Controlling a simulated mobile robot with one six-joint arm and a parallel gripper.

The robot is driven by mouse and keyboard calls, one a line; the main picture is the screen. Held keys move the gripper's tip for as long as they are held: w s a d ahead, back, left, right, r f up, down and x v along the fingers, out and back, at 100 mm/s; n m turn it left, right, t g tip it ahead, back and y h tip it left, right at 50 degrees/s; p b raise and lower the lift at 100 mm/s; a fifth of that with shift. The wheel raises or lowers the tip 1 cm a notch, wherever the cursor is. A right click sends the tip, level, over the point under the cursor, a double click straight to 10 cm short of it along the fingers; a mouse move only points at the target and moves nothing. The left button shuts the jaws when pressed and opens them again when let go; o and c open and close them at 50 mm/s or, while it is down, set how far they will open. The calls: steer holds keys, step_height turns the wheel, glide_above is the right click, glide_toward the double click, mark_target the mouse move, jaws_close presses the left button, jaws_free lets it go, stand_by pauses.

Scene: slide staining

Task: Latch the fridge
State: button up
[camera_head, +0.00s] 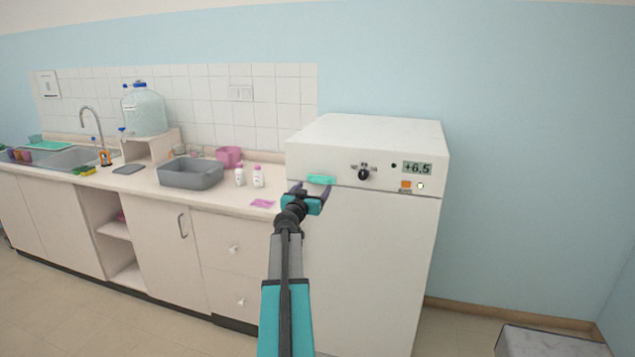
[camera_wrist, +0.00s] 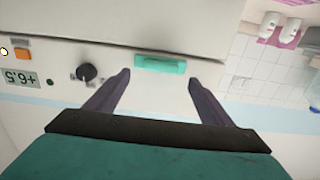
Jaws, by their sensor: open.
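The white fridge (camera_head: 372,260) stands at the right end of the counter, and its door looks shut against the upper panel. A teal latch handle (camera_head: 320,180) sits at the left of that panel, just above the door seam. In the wrist view the teal latch handle (camera_wrist: 160,64) lies ahead of and between my fingertips. My gripper (camera_head: 311,187) is open in front of the latch; in the wrist view my gripper (camera_wrist: 158,78) shows two spread dark fingers with nothing between them. I cannot tell whether the fingers touch the latch or whether it is latched.
The panel carries a black knob (camera_head: 363,174) and a display (camera_head: 417,168) reading +6.5. On the counter left of the fridge are white bottles (camera_head: 258,177), a grey basin (camera_head: 191,173) and a pink container (camera_head: 229,156). A grey-topped box (camera_head: 550,342) stands at the lower right.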

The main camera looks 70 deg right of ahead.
mark_target(319, 181)
steer(key=shift+w+d+p, duration=0.15)
steer(key=shift+d+p, duration=0.8)
steer(key=shift+d, duration=1.9)
steer(key=c, duration=1)
